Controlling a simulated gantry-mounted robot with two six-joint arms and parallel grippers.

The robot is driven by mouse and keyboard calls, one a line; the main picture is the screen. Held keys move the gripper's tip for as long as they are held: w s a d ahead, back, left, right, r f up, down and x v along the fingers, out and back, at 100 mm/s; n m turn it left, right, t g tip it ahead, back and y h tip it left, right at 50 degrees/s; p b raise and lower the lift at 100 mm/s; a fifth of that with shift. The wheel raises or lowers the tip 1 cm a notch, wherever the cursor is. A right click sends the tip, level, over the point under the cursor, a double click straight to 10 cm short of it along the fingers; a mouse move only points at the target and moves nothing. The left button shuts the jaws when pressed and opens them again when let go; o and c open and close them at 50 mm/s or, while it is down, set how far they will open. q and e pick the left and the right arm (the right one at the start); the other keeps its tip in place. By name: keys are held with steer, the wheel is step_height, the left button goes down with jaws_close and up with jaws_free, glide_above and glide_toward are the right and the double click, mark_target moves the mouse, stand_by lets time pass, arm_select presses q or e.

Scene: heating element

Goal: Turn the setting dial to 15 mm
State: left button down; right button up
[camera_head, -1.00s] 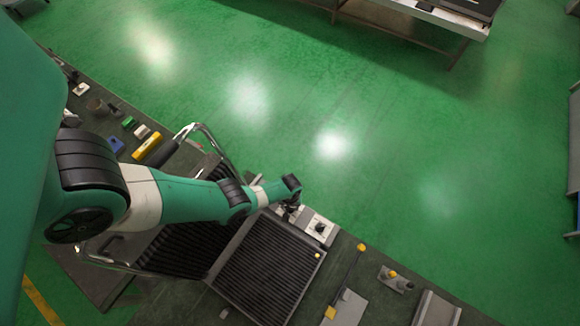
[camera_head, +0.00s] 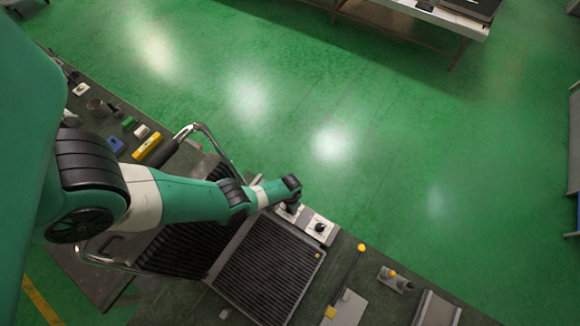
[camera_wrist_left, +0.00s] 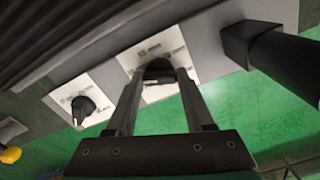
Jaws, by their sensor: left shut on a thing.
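A black dial (camera_wrist_left: 158,67) sits on a white marked plate (camera_wrist_left: 176,44) in the left wrist view. My left gripper (camera_wrist_left: 160,78) is shut on this dial, one finger on each side. The printed marks are too blurred to read, and the gripper partly hides the dial's pointer. In the head view, my left gripper (camera_head: 290,208) is over this plate, at the edge of the machine, with the dial hidden beneath the wrist. A second black dial (camera_head: 320,227) on its own white plate stands beside it; it also shows in the left wrist view (camera_wrist_left: 83,107). My right gripper is out of view.
A ribbed dark grill plate (camera_head: 268,270) lies below the dials in the head view. A black handle (camera_wrist_left: 285,62) is close to the gripper's right in the wrist view. Small blocks (camera_head: 147,146) and tools lie on the bench. Green floor lies beyond.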

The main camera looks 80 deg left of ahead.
arm_select(q)
steer(key=m, duration=1.3)
steer(key=shift+m, duration=0.3)
stand_by(0.4)
steer(key=shift+c, duration=1.4)
jaws_free()
